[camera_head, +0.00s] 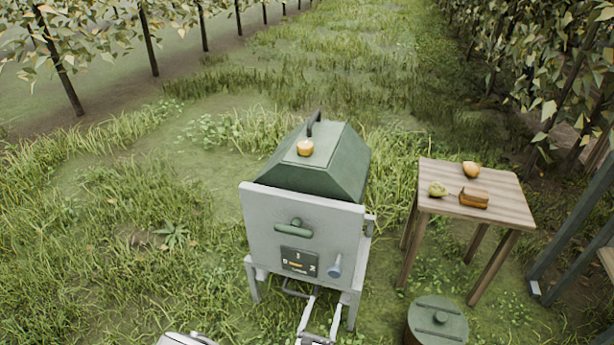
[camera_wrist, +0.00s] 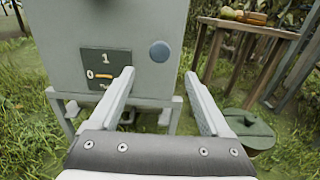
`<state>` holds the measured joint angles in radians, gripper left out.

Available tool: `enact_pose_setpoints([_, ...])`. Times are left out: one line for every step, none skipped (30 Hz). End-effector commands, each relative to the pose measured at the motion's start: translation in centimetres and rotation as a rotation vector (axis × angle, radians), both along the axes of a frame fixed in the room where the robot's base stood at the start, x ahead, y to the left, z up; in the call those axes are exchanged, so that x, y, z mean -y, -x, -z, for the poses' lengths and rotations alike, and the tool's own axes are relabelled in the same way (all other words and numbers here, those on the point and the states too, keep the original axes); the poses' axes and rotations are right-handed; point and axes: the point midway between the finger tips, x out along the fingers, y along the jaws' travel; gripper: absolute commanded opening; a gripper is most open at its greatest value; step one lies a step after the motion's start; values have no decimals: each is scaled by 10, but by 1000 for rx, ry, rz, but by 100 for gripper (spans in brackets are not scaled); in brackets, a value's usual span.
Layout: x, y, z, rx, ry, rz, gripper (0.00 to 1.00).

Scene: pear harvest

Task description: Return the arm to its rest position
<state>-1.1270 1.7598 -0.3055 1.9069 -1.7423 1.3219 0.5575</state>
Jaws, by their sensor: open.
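My gripper (camera_head: 321,316) is at the bottom of the head view, low in front of a grey and green metal box on legs (camera_head: 262,222). In the wrist view my gripper (camera_wrist: 158,78) shows two pale fingers spread wide apart, with nothing between them. The fingers point toward the front of the box, below and beside its dark dial panel (camera_wrist: 108,68). The panel has an orange switch (camera_wrist: 104,76) lying near the 0 mark. A blue-grey round knob (camera_wrist: 159,51) sits right of the panel. I cannot tell whether a finger touches the box.
A wooden table (camera_head: 505,207) stands right of the box, with a green pear (camera_head: 437,189), an orange-yellow fruit (camera_head: 471,170) and a brown block (camera_head: 474,198). A green-lidded bin (camera_head: 437,330) stands at the lower right. Open grass lies to the left.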

Motion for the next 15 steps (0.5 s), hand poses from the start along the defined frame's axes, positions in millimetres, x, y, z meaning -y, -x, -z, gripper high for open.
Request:
enact_pose_setpoints([0, 0, 0, 0, -1, 2, 81])
enact_pose_setpoints([0, 0, -1, 2, -3, 6, 81])
enact_pose_setpoints([0, -1, -4, 6, -10, 16, 81])
enact_pose_setpoints([0, -2, -7, 10, -18, 28, 81])
enact_pose_setpoints([0, -3, -11, 16, -27, 45, 81])
enact_pose_setpoints([1, -5, -18, 27, -44, 75, 81])
enact_pose_setpoints([2, -6, -24, 36, -59, 101, 81])
enact_pose_setpoints([3, -7, -31, 47, -76, 133, 81])
enact_pose_setpoints([5, -8, -41, 60, -101, 179, 81])
enact_pose_setpoints([7, -9, -49, 72, -121, 216, 81])
enact_pose_setpoints([9, -10, -57, 82, -144, 256, 81])
enact_pose_setpoints([13, -11, -69, 97, -173, 308, 81])
enact_pose_setpoints([15, -11, -77, 107, -194, 347, 81])
enact_pose_setpoints([18, -11, -85, 116, -215, 384, 81])
enact_pose_setpoints([21, -11, -95, 129, -246, 435, 81])
